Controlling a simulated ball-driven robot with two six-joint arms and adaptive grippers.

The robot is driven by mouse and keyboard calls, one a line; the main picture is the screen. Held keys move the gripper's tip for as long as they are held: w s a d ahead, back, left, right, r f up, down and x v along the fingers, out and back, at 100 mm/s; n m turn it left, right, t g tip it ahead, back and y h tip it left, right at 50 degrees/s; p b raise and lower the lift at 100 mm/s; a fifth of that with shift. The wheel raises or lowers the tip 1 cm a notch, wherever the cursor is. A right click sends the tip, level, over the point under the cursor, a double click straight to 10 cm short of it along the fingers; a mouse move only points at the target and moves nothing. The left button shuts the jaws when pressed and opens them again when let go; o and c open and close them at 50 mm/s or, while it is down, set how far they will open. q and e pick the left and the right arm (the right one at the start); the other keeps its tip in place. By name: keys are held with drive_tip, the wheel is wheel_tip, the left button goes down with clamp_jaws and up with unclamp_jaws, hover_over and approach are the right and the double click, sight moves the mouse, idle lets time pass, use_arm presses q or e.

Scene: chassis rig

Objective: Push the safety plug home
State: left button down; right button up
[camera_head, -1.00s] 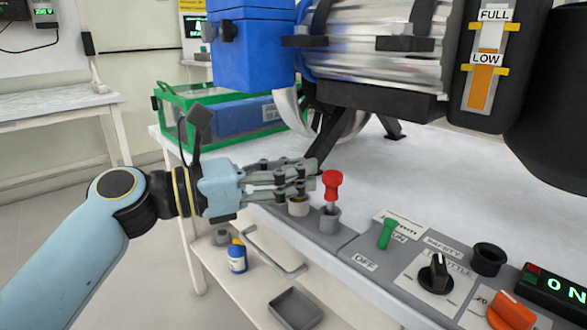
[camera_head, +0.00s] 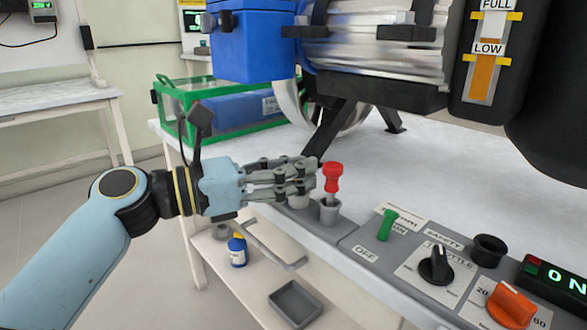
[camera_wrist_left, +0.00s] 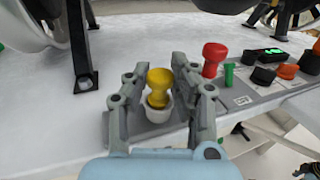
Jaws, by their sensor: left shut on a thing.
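My left gripper (camera_head: 306,174) is at the front edge of the bench, its fingers pointing right. In the left wrist view its two fingers (camera_wrist_left: 158,68) stand on either side of a yellow plug (camera_wrist_left: 160,78), shut on it. The yellow plug is upright at a pale cup (camera_wrist_left: 158,108); the fingers hide it in the head view. A red plug (camera_head: 333,178) stands upright in a grey cup (camera_head: 329,212) just right of the fingertips. An empty-looking black round socket (camera_head: 489,250) is on the panel beside the SAFETY label (camera_head: 443,239). My right gripper is not in view.
The panel also holds a green switch (camera_head: 387,225), a black knob (camera_head: 437,265), an orange knob (camera_head: 511,305) and a lit ON display (camera_head: 562,288). A black engine leg (camera_head: 330,135) stands behind the hand. A blue bottle (camera_head: 237,250) and grey tray (camera_head: 295,303) are lower down.

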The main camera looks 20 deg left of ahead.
use_arm(q)
drive_tip(key=c, duration=1.1)
unclamp_jaws()
drive_tip(key=shift+f, duration=0.1)
drive_tip(key=shift+o, duration=0.2)
